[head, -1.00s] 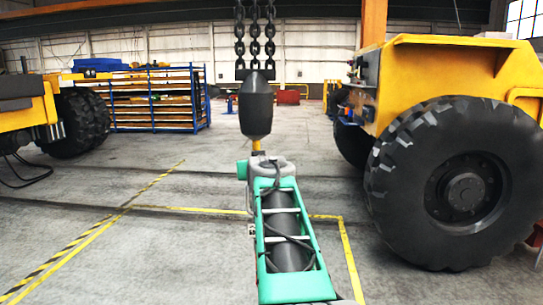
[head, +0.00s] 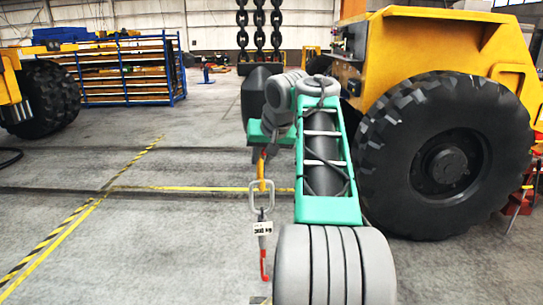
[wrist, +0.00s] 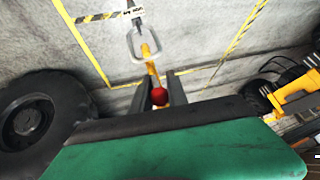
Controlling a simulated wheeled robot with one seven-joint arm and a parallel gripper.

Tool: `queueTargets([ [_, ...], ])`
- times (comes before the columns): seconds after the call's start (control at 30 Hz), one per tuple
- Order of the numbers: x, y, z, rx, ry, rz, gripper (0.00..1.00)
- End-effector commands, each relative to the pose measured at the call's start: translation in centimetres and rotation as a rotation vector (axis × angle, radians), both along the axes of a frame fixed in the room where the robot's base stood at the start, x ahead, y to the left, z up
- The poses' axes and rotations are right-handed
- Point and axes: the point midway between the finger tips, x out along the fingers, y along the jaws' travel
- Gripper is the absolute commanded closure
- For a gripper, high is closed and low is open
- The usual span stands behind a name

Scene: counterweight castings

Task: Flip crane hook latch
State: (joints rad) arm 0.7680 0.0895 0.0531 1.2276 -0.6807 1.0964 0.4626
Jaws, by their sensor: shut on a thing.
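The black hook block (head: 254,95) hangs from chains, partly behind my arm. Below it is the yellow hook (head: 262,176), which also shows in the wrist view (wrist: 150,64). A grey oblong link (head: 261,196) hangs in the hook, with a white tag (head: 263,229) and a small red hook (head: 263,268) below. In the wrist view, the dark fingers of my gripper (wrist: 159,84) are shut on a red part (wrist: 159,97) beside the yellow hook, apparently the latch. Its exact position is hard to tell. In the head view my arm hides most of the grip.
A yellow vehicle (head: 440,45) with a big black tyre (head: 440,165) stands close on the right. A blue rack (head: 125,75) and another tyre (head: 50,95) are at the left. The floor (head: 130,235) at left front is clear.

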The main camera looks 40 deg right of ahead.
Motion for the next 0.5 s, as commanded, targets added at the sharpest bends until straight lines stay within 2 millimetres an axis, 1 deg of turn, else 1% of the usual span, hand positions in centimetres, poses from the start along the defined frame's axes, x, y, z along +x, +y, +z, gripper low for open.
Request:
queueTargets([
  [0.03,0.23,0.26,0.33,0.001,0.001,0.006,1.00],
  [0.2,0.52,0.82,0.40,0.011,0.011,0.016,1.00],
  [0.5,0.53,0.90,0.41,0.011,0.011,0.018,1.00],
])
